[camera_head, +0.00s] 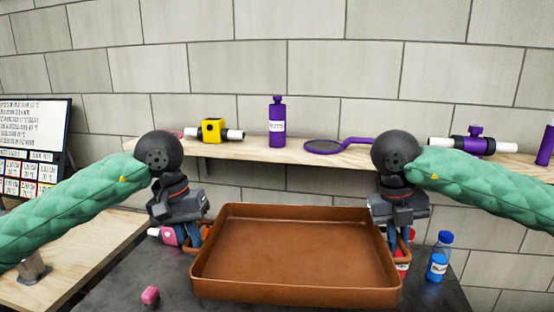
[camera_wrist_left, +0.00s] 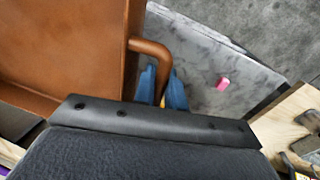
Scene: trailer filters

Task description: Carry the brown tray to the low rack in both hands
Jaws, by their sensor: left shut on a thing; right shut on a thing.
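The brown tray (camera_head: 295,265) is empty and appears level in the head view, in front of a wall shelf. It also shows in the left wrist view (camera_wrist_left: 70,45), with a loop handle (camera_wrist_left: 150,47) on its side. My left gripper (camera_head: 193,240) is shut on the tray's left handle; its blue fingers (camera_wrist_left: 163,88) sit on either side of the handle in the left wrist view. My right gripper (camera_head: 398,243) is shut on the tray's right handle, with the fingertips partly hidden. I cannot make out the low rack for certain.
A dark table (camera_head: 120,285) lies below, with a pink block (camera_head: 150,295) at front left and a blue bottle (camera_head: 439,257) at right. The wooden shelf (camera_head: 240,153) holds a purple bottle (camera_head: 277,122) and a yellow-black part (camera_head: 213,131).

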